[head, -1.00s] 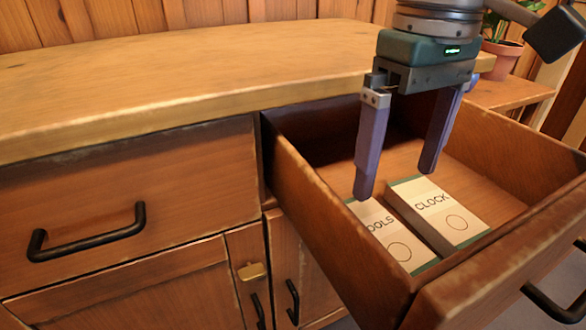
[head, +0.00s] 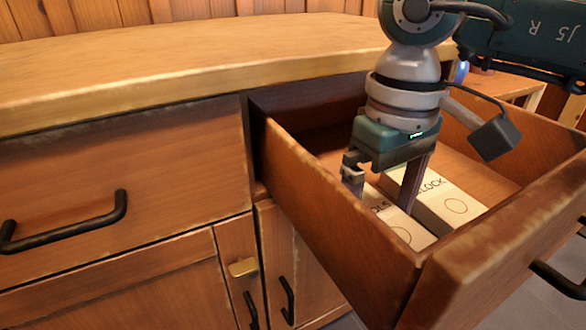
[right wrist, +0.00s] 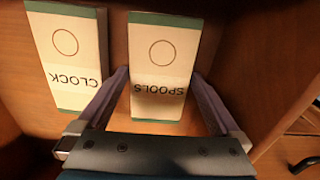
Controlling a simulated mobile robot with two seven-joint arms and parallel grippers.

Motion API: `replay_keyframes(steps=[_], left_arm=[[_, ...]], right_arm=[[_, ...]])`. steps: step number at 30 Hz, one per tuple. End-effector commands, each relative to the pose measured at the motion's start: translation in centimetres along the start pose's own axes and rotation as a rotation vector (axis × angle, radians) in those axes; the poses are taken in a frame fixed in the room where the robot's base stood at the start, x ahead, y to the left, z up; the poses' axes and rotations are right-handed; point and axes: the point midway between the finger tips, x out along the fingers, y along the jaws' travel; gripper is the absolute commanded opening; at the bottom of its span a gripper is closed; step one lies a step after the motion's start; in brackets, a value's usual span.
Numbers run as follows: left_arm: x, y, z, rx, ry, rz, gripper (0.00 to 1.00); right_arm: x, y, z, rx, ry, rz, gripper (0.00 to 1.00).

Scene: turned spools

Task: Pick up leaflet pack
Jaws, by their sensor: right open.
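Two white leaflet packs with green bands lie in the open drawer. The pack marked SPOOLS (head: 403,228) is the left one in the head view, partly hidden by my gripper and the drawer's side. It also shows in the right wrist view (right wrist: 163,60). The pack marked CLOCK (head: 455,203) lies to its right, and on the left in the right wrist view (right wrist: 70,55). My right gripper (right wrist: 160,82) is open and empty, with one finger on each side of the SPOOLS pack's near end. Finger contact cannot be told. My left gripper is not in view.
The drawer's side wall (head: 330,200) is close to my left-hand finger. The back of the drawer is clear. A wooden top (head: 180,75) lies to the left.

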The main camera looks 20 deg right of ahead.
Motion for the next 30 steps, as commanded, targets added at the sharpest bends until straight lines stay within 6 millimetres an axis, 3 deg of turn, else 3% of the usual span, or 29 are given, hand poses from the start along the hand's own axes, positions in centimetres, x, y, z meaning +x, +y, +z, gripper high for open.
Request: replay_keyframes(steps=[3, 23, 30], left_arm=[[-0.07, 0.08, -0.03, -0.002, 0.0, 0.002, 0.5], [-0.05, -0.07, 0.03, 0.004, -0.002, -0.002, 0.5], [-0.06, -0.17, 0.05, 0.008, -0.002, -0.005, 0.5]], right_arm=[[-0.12, 0.0, -0.03, 0.0, 0.001, 0.0, 0.99], [-0.15, 0.0, -0.02, 0.0, 0.001, -0.001, 0.25], [-0.21, 0.0, -0.05, 0.0, 0.002, -0.001, 0.22]])
